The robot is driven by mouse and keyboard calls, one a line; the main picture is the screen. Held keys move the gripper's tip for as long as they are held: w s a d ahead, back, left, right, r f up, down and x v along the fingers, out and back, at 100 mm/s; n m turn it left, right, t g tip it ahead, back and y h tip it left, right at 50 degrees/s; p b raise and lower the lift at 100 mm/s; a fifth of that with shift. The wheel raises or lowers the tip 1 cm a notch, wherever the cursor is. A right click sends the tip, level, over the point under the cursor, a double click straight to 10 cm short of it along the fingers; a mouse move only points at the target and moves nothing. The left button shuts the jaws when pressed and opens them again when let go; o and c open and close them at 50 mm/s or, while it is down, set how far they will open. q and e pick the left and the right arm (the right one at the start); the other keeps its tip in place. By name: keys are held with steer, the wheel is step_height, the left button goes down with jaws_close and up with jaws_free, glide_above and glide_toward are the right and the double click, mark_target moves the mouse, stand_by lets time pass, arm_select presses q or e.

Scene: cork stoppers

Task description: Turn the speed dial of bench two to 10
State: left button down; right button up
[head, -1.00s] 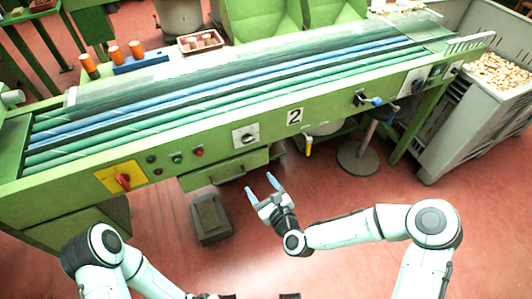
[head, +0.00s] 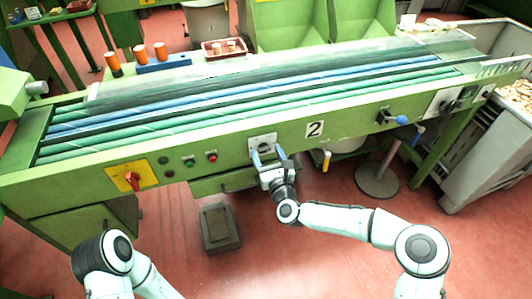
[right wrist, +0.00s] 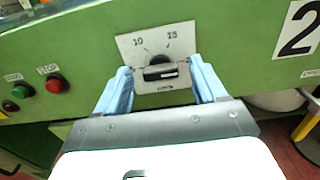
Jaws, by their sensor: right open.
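Bench two (head: 230,160) is a long green conveyor bench with a white "2" plate (head: 314,130), which also shows in the right wrist view (right wrist: 300,28). My right gripper (head: 268,157) is open in front of the dial. In the right wrist view its blue fingers (right wrist: 160,80) stand either side of the knob, apart from it. My left gripper is out of view.
Left of the dial are a red button (right wrist: 57,84), a green button (right wrist: 22,91) and a red switch on a yellow plate (head: 131,180). A blue-handled lever (head: 401,120) is at the right. A grey pedal box (head: 220,228) stands on the floor below.

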steer(key=shift+w+a, duration=0.2)
steer(key=shift+w, duration=0.4)
steer(key=c, duration=1.1)
steer(key=shift+o, duration=0.2)
